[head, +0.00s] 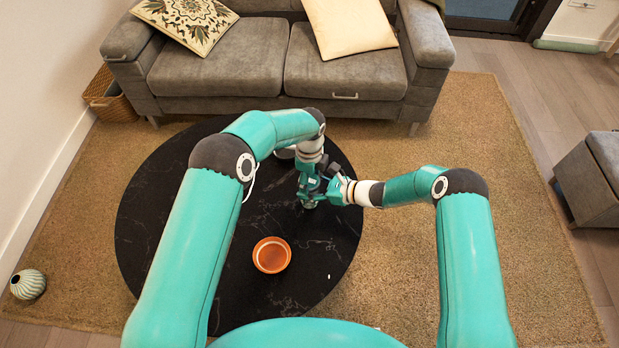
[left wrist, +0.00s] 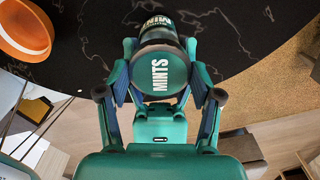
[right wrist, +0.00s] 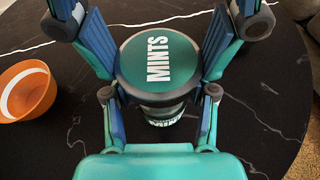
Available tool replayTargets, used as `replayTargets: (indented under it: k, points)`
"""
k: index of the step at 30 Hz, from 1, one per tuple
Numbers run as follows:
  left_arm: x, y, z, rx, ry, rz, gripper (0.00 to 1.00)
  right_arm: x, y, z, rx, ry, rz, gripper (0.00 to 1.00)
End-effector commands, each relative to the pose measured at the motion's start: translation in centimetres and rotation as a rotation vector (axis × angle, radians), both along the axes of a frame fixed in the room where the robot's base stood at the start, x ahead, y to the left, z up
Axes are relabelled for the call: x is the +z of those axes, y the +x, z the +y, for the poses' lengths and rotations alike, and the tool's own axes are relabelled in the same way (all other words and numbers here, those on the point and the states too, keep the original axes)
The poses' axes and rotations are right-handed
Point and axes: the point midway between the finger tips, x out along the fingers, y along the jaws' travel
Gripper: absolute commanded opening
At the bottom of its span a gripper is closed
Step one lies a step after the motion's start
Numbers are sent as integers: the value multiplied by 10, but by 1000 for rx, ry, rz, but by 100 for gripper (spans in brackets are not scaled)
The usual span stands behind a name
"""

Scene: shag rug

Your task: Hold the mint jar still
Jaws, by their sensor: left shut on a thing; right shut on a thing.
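The mint jar (left wrist: 160,72) has a round green lid lettered MINTS and a dark, lettered body. In the left wrist view it sits between the fingers of my left gripper (left wrist: 160,60), which is shut on it. In the right wrist view the lid of the jar (right wrist: 157,62) faces the camera, with blue finger pads at both sides. My right gripper (head: 331,190) is shut on the jar too, coming from the right. My left gripper (head: 310,193) reaches it from above. In the head view the grippers hide most of the jar; whether it touches the table is unclear.
The round black marbled table (head: 160,215) stands on a tan shag rug (head: 420,270). An orange bowl (head: 272,255) sits on its front part, left of the grippers. A grey sofa (head: 240,65) is behind. The table's left side is clear.

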Motion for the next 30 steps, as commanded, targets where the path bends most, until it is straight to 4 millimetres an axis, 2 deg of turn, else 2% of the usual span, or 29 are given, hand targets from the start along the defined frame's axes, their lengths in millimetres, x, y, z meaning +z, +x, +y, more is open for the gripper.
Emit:
replayTargets:
  k: [2,9,17,18,21,23,30]
  points:
    - [-1,-2,0,23,2,6,23,0,0,0,-1,-1,1,0]
    - [-1,-2,1,267,2,7,23,0,0,0,-2,0,2,0]
    - [-2,-3,1,288,3,9,23,0,1,0,-3,-1,1,0]
    - [-2,-3,1,288,3,9,66,0,1,0,-3,-1,1,0]
    - [-2,-2,1,287,3,9,83,0,1,0,-3,-1,1,0]
    - [-1,-2,1,287,2,8,90,0,1,-1,-2,-1,0,0]
    - [-1,-1,0,287,1,5,90,0,1,-1,-2,-1,0,0]
